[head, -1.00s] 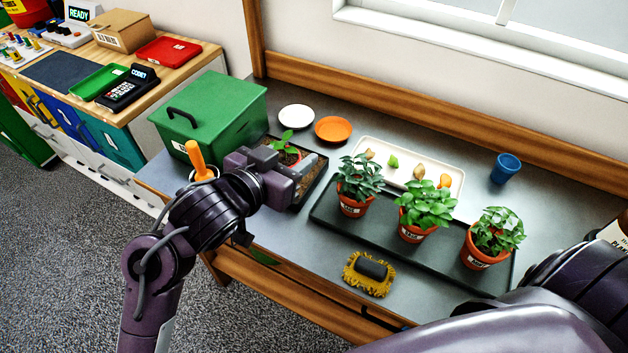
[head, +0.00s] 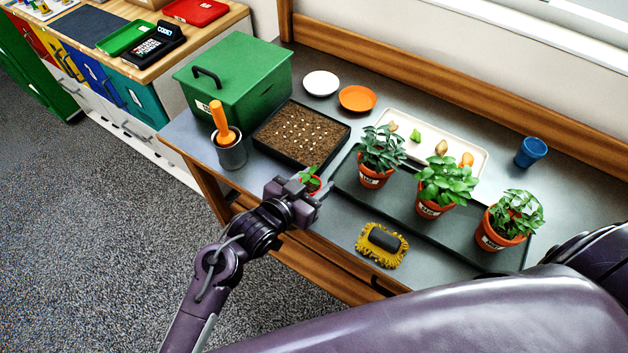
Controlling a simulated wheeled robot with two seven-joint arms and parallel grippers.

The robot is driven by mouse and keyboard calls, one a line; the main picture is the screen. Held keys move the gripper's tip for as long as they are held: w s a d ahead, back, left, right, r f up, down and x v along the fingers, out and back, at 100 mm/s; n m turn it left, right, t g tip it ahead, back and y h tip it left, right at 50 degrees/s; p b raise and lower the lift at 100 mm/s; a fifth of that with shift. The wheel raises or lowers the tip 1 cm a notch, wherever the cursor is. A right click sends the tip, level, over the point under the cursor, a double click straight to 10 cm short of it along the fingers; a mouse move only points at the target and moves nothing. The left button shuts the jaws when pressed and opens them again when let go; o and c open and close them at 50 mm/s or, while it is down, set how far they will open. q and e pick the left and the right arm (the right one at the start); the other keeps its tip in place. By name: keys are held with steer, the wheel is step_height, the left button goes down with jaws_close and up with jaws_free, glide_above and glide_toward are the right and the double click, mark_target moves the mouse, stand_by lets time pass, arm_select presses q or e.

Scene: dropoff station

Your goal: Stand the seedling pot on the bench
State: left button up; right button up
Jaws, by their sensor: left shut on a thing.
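The seedling pot (head: 314,184) is a small red pot with a green seedling, low over the front left part of the grey bench (head: 340,220). My left gripper (head: 312,188) is shut on the pot and hides much of it. The pot looks upright, in front of the soil tray. Whether its base touches the bench top cannot be told. My right gripper is not in view.
A black tray of soil (head: 300,134) lies behind the pot, and a tin with an orange-handled tool (head: 231,152) stands to its left. A dark tray (head: 405,205) with potted plants is to the right. A yellow brush (head: 381,245) lies near the front edge.

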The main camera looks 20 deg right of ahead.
arm_select(q)
steer(key=shift+f, duration=0.15)
steer(key=o, duration=1)
steer(key=b+v, duration=0.1)
steer(key=v, duration=1.1)
